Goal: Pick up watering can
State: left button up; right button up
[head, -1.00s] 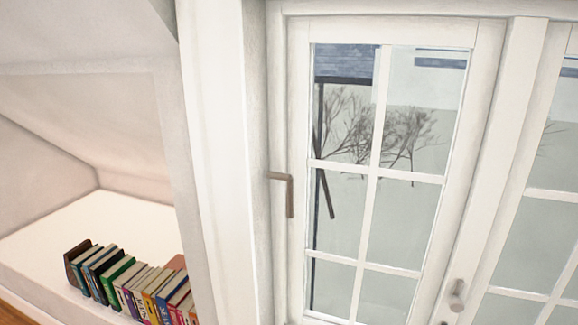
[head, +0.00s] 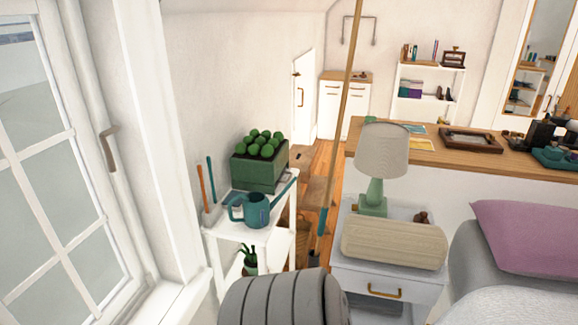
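The teal watering can (head: 256,210) stands upright on the top shelf of a small white shelf unit (head: 225,232), left of the middle in the head view. Its handle is on the left and its spout reaches up to the right. A green planter box (head: 258,175) with round green plants is right behind it. Neither of my grippers is in view.
Garden tools with orange and blue handles (head: 206,185) stand left of the can. A long wooden pole (head: 342,120) rises to its right. A nightstand (head: 385,282) bears a lamp (head: 382,150).

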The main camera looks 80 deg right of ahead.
aim_at(256, 208)
jog(key=z, duration=2.5)
jog(key=k+u, duration=0.1)
jog(key=u, duration=2.6)
jog(key=z, duration=2.7)
jog(key=i+l+u, duration=0.2)
jog(key=i, duration=0.2)
jog(key=i+l+u, duration=0.25)
jog(key=i, duration=0.15)
